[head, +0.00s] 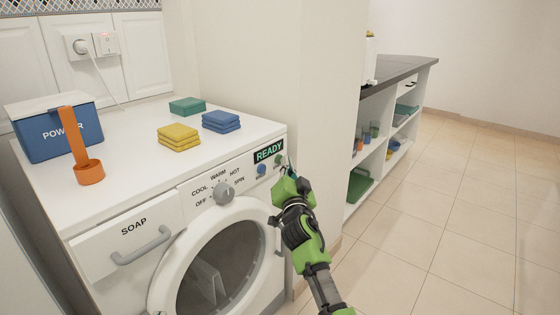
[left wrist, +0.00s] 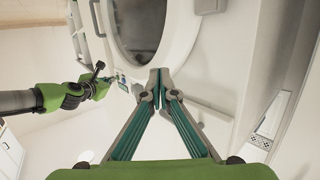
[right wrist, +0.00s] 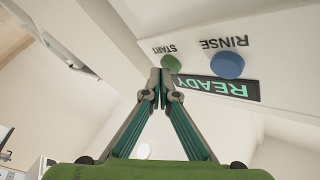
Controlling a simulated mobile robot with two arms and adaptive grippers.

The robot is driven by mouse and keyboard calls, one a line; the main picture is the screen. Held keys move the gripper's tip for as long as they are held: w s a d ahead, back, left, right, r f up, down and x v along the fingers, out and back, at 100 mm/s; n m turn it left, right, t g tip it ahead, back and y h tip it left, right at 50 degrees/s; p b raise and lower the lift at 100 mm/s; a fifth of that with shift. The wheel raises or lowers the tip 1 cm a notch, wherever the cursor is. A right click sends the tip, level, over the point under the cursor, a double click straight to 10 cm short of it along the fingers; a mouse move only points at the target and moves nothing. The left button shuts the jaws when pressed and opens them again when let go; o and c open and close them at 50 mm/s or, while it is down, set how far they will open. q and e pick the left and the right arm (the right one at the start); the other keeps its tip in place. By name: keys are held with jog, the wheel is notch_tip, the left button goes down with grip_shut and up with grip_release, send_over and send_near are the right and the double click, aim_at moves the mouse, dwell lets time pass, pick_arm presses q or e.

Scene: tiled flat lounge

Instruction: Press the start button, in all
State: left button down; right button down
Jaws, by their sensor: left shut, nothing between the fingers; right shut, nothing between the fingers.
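The white washing machine (head: 130,170) has a panel with a lit READY display (head: 269,151), a green start button (head: 279,160) and a blue rinse button (head: 262,168). My right gripper (head: 288,168) is shut and empty, its tips close to the start button. In the right wrist view the START label stands beside the green button (right wrist: 172,64), just beyond the shut fingertips (right wrist: 160,78). I cannot tell whether they touch it.
On the machine top are a blue powder box (head: 60,135), an orange scoop (head: 88,172) and folded yellow (head: 179,138), blue (head: 221,121) and green (head: 187,105) cloths. A shelf unit (head: 397,68) stands to the right, past a wall. The tiled floor (head: 460,220) is clear.

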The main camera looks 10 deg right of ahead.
pick_arm(q)
jog(key=shift+w+d+r+t+b, duration=0.15)
jog(key=shift+r+t, duration=0.2)
jog(key=shift+r, duration=0.35)
jog(key=shift+w+d+r+t+b, duration=0.1)
jog(key=shift+r+t, duration=0.3)
jog(key=shift+r, duration=0.35)
jog(key=shift+w+d+r+t+b, duration=0.15)
jog(key=shift+r+t, duration=0.2)
jog(key=shift+r, duration=0.35)
pick_arm(e)
jog(key=shift+w+a, duration=0.25)
dwell(1.2)
pick_arm(q)
jog(key=shift+f, duration=0.1)
notch_tip(320, 180, down, 6)
jog(key=s+a+g+p, duration=0.1)
jog(key=g, duration=0.2)
jog(key=shift+s+a+y, duration=0.15)
jog(key=shift+s+y, duration=0.1)
jog(key=shift+y, duration=0.05)
pick_arm(e)
jog(key=shift+s+d, duration=0.55)
jog(key=shift+s, duration=0.1)
pick_arm(q)
jog(key=shift+f+g, duration=0.1)
jog(key=shift+g, duration=0.2)
